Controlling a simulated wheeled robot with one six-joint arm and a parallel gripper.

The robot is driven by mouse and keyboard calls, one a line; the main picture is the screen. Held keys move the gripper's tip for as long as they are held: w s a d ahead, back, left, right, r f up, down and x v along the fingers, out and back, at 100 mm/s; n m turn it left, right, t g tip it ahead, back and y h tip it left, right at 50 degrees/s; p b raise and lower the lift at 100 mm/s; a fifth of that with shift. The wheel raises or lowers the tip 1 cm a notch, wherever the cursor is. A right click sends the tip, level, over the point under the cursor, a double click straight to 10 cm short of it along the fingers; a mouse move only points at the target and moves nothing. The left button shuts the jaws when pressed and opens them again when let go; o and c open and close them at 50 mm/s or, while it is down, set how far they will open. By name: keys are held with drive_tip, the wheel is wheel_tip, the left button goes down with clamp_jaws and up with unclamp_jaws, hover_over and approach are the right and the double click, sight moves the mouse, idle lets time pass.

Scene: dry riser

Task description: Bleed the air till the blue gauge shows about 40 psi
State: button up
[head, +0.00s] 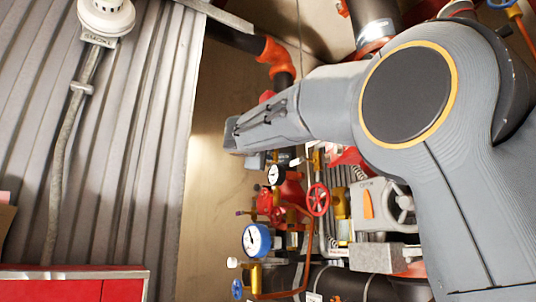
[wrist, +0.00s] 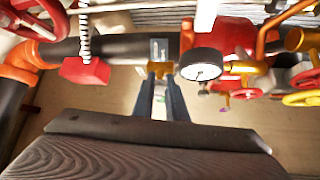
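The blue gauge (head: 256,240) has a blue rim and a white face in the head view; its needle is too small to read. A small valve with a blue handle (head: 237,288) sits low beside its brass fitting. My gripper (wrist: 161,78) shows two dark fingers with a gap between them in the wrist view. Its tips are at a small brass fitting (wrist: 160,67) under a grey block; I cannot tell whether they touch it. A black-rimmed gauge (wrist: 201,65) is just right of the tips; it also shows in the head view (head: 275,174). My arm hides the fingertips in the head view.
A red handwheel (head: 318,199) and red valve bodies crowd the pipework right of the gauges. A grey valve box (head: 382,205) stands farther right. A dark pipe (wrist: 110,48) crosses the wrist view. Bare wall (head: 208,170) lies left of the gauges.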

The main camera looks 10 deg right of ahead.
drive_tip(key=shift+r+p, duration=0.1)
drive_tip(key=shift+p, duration=0.2)
clamp_jaws()
drive_tip(key=shift+r+n+p, duration=0.2)
drive_tip(key=shift+n+p, duration=0.1)
drive_tip(key=shift+p, duration=0.65)
drive_tip(key=p, duration=0.2)
drive_tip(key=n+g+y+p, duration=0.1)
drive_tip(key=p, duration=0.1)
drive_tip(key=shift+s+r+p, duration=0.1)
drive_tip(key=shift+r+p, duration=0.2)
drive_tip(key=shift+p, duration=0.4)
drive_tip(key=shift+n+g+p, duration=0.3)
drive_tip(key=shift+n+g, duration=0.1)
drive_tip(key=shift+f, duration=0.15)
drive_tip(key=o, duration=0.8)
unclamp_jaws()
